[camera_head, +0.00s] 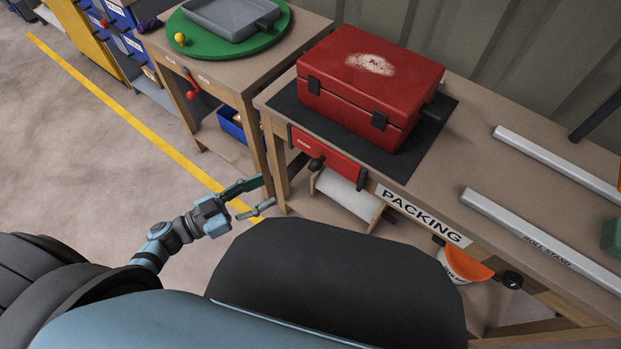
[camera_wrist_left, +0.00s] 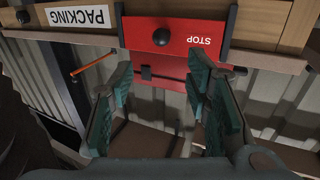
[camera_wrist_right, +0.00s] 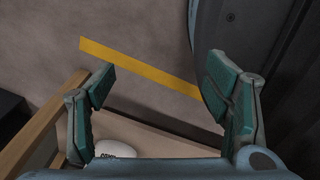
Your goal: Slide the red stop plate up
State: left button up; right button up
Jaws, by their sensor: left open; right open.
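The red stop plate (camera_head: 336,158) is on the front of the packing bench, between dark side guides, with a dark knob (camera_head: 317,163) on it. In the left wrist view the plate (camera_wrist_left: 204,28) reads STOP upside down, and its round black knob (camera_wrist_left: 161,37) faces me. My left gripper (camera_head: 265,194) is open and empty, in front of and apart from the plate. In its wrist view its fingers (camera_wrist_left: 162,78) stand either side of the knob's line. My right gripper (camera_wrist_right: 161,79) is open and empty, outside the head view; the plate is not in its view.
A red case (camera_head: 365,85) rests on a black mat (camera_head: 448,103) above the plate. A PACKING sign (camera_head: 422,215) is right of it. A neighbouring table (camera_head: 222,75) with a green disc stands left. Below are a white roll (camera_head: 342,190) and an orange-and-white bucket (camera_head: 465,265).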

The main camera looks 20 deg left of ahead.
aim_at(319, 161)
pick_arm(q)
jog(key=b+x, duration=0.1)
jog(key=x, duration=1.3)
jog(key=shift+w+a+r, duration=0.1)
jog(key=shift+a+r, duration=0.05)
grip_shut()
pick_arm(e)
jog(key=shift+w+d+f, duration=0.1)
jog(key=shift+w+f, duration=0.45)
jog(key=shift+w, duration=0.35)
